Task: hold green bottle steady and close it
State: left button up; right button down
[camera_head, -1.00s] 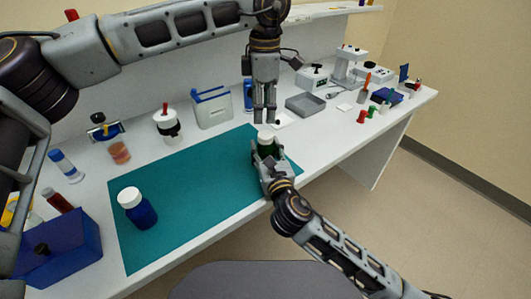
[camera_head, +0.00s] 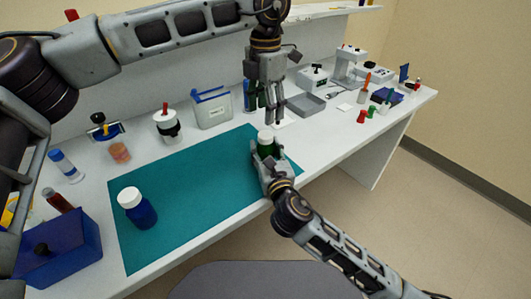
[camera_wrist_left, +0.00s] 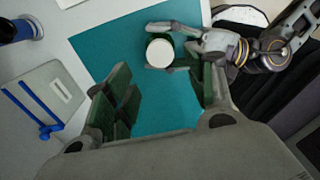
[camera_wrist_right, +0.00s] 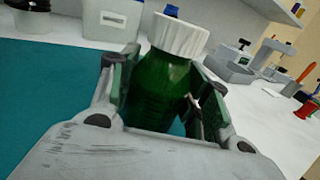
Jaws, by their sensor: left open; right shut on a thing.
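The green bottle (camera_wrist_right: 162,88) stands upright on the teal mat with a white cap (camera_wrist_right: 180,36) sitting on its neck. The cap also shows in the head view (camera_head: 265,136) and from above in the left wrist view (camera_wrist_left: 160,53). My right gripper (camera_head: 266,158) is shut around the bottle's body, one finger on each side. My left gripper (camera_head: 266,112) is open and empty above and slightly behind the bottle, pointing down, apart from the cap. In the left wrist view its fingers (camera_wrist_left: 160,95) are spread wide. Whether the cap is fully seated cannot be told.
A blue bottle with a white cap (camera_head: 138,209) stands on the mat (camera_head: 190,190) at left. A white holder (camera_head: 212,110), a grey tray (camera_head: 306,104) and a stirrer (camera_head: 167,126) stand behind. A blue box (camera_head: 62,247) is at front left. The mat's middle is clear.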

aim_at(265, 134)
pick_arm(q)
jog(key=shift+f, duration=0.15)
jog(key=shift+f, duration=3.85)
jog(key=c, duration=1.1)
jog(key=o, duration=1.2)
jog(key=shift+r, duration=0.1)
